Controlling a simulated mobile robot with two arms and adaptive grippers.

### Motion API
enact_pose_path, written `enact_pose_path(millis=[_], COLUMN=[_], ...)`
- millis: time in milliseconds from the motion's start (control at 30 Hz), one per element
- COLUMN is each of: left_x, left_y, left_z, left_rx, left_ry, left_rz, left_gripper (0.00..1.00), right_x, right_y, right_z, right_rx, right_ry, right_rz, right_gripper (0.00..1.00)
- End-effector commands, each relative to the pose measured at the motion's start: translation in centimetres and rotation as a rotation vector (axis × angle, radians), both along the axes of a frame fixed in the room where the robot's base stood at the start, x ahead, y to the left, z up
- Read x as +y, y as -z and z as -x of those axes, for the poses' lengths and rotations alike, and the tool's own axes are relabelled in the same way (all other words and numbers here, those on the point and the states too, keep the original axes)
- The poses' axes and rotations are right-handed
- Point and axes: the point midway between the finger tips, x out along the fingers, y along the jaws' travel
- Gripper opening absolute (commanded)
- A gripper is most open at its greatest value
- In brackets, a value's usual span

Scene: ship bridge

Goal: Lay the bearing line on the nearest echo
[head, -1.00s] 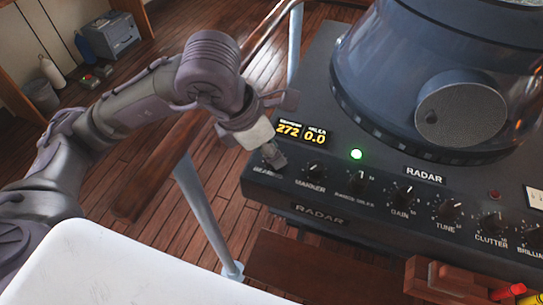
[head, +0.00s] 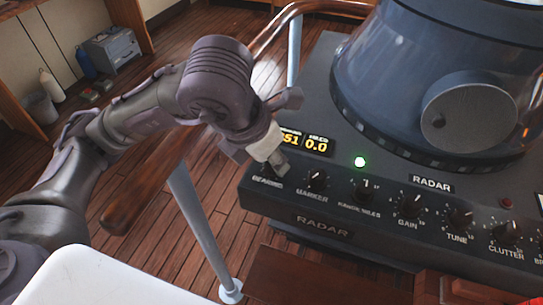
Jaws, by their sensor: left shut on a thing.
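The radar console (head: 300,228) has a row of black knobs along its sloped front. My left gripper (head: 277,166) is shut on the bearing knob at the left end of that row; the gripper hides most of the knob. The bearing label (head: 267,181) shows just below it. The bearing readout (head: 291,139) is partly covered by my gripper and its visible digits end in 51. The miles readout (head: 316,146) shows 0.0. The radar screen and any echoes are not visible in this view. My right gripper is not in view.
The marker knob (head: 316,178) is close to the right of my gripper, then the range knob (head: 365,195) and gain knob (head: 410,206). The dark radar hood (head: 400,90) rises behind. A wooden handrail (head: 150,190) on pale posts runs beneath my left arm.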

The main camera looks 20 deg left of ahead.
Motion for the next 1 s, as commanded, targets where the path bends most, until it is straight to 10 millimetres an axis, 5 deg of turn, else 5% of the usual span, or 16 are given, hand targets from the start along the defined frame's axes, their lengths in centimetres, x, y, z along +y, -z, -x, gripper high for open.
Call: enact_pose_path(millis=[133, 167, 300, 667, 1000], left_x=[0.0, 0.0, 0.0, 0.1, 1.1], left_y=[-0.1, -0.1, -0.1, -0.4, -6.1], left_z=[0.0, 0.0, 0.0, 0.1, 2.0], left_rx=[-0.001, -0.001, -0.001, -0.002, -0.010], left_ry=[0.000, 0.000, 0.001, 0.001, 0.000], left_rz=[0.000, 0.000, 0.000, 0.001, 0.000], left_gripper=[0.00, 0.32, 0.54, 0.54, 0.54], right_x=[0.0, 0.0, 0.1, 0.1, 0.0], right_y=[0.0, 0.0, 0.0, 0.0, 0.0], right_z=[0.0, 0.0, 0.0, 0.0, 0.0], right_rx=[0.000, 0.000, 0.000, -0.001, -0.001], right_ry=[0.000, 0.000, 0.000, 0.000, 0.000], right_rz=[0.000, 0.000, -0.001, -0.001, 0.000], right_gripper=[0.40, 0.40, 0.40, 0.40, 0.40])
